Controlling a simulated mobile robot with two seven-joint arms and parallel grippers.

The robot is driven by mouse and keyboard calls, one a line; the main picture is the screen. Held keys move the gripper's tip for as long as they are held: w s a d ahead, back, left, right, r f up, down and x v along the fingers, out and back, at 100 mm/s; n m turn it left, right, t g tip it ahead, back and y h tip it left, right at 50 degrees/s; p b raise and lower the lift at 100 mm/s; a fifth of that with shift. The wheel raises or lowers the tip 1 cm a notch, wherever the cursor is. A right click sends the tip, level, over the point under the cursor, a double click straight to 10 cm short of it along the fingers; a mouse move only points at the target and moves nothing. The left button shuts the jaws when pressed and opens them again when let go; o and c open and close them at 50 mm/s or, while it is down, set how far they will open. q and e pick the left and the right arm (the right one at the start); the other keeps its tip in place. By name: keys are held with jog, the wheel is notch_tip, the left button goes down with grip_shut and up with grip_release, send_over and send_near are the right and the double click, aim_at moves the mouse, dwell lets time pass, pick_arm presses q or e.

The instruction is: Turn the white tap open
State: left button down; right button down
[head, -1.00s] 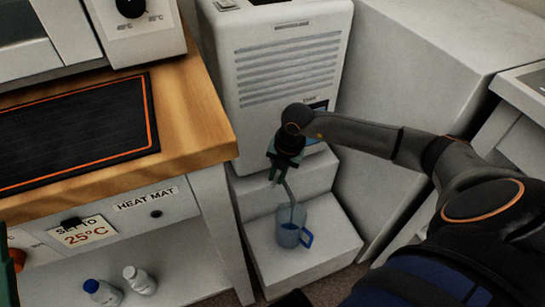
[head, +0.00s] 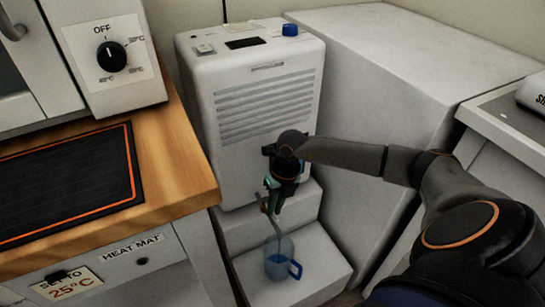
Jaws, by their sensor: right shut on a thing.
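My right gripper (head: 269,208) reaches in from the right, pointing down in front of the white dehumidifier's (head: 240,165) lower front. Its green-tipped fingers are shut at the top of the drain hose (head: 275,228), where the white tap seems to be. The fingers hide the tap, so I cannot see its handle or how far it is turned. The hose hangs into a clear blue jug (head: 287,243) below. The jug stands upright and looks blue at its bottom. My left gripper is out of view.
A wooden bench with a black heat mat (head: 65,180) stands on the left, its corner close to the dehumidifier. An oven with a black dial (head: 111,56) is above it. A large pale block (head: 385,75) stands on the right. The jug rests on a white step (head: 325,262).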

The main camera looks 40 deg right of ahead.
dwell(0.5)
jog(key=c, duration=0.9)
grip_release()
jog(key=shift+o, duration=0.2)
pick_arm(q)
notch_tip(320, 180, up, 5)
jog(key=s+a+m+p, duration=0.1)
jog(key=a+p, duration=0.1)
jog(key=p, duration=0.2)
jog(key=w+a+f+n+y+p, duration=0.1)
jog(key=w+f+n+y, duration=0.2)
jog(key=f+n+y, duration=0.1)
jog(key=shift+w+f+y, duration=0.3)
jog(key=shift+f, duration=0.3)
pick_arm(e)
notch_tip(320, 180, up, 7)
jog(key=d, duration=0.1)
jog(key=shift+s+d+r, duration=0.15)
jog(key=shift+d, duration=0.15)
